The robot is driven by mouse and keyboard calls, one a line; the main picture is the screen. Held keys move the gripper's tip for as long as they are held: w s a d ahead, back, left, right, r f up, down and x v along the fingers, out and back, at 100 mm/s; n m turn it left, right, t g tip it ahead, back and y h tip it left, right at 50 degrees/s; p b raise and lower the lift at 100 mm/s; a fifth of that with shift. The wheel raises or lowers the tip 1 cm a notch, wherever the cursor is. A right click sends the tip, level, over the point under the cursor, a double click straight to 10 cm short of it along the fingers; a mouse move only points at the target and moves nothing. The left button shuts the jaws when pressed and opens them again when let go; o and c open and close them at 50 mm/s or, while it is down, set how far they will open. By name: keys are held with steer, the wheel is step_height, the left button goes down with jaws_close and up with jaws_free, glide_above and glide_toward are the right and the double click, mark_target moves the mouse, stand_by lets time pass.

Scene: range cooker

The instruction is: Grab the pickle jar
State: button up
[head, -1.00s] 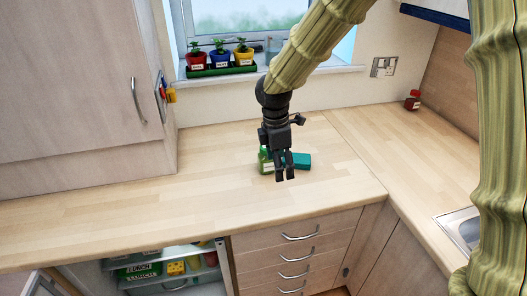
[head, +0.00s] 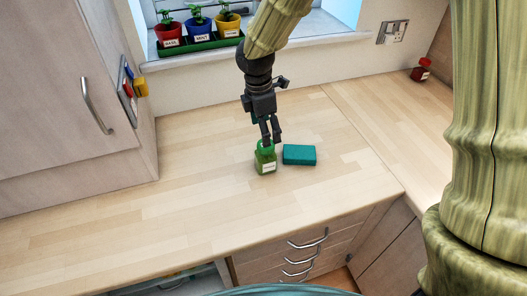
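A small green jar (head: 265,162) with a pale label stands upright on the wooden counter, a little left of a teal block. Its label is too small to read. My gripper (head: 271,143) points down at the top of the jar, with its fingers apart. In this view the fingertips overlap the jar's lid, and I cannot tell whether they touch it.
The teal block (head: 299,155) lies just right of the jar. Three potted herbs in a green tray (head: 200,47) stand on the windowsill behind. A small red jar (head: 421,69) is at the back right. The counter (head: 150,215) is clear to the left and front.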

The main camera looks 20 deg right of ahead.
mark_target(266, 156)
steer(key=shift+s+f, duration=0.2)
steer(key=shift+s, duration=0.7)
steer(key=w+f, duration=0.1)
steer(key=f, duration=0.1)
steer(key=w+f+p, duration=0.1)
steer(key=w, duration=0.1)
steer(key=shift+f, duration=0.4)
steer(key=shift+s+f+p, duration=0.15)
steer(key=shift+f+p, duration=0.15)
steer(key=shift+p, duration=0.2)
steer(key=shift+s+f+p, duration=0.35)
steer(key=shift+s+f, duration=0.2)
steer(key=shift+s, duration=0.15)
steer(key=shift+d+f, duration=0.1)
steer(key=shift+f, duration=0.1)
steer(key=shift+w+f, duration=0.55)
steer(key=shift+f, duration=0.15)
steer(key=shift+s+r, duration=0.1)
steer(key=shift+s, duration=0.05)
steer(key=shift+s+r, duration=0.15)
steer(key=shift+s, duration=0.05)
steer(key=shift+c, duration=1.2)
steer(key=shift+w, duration=0.15)
steer(key=c, duration=1)
jaws_close()
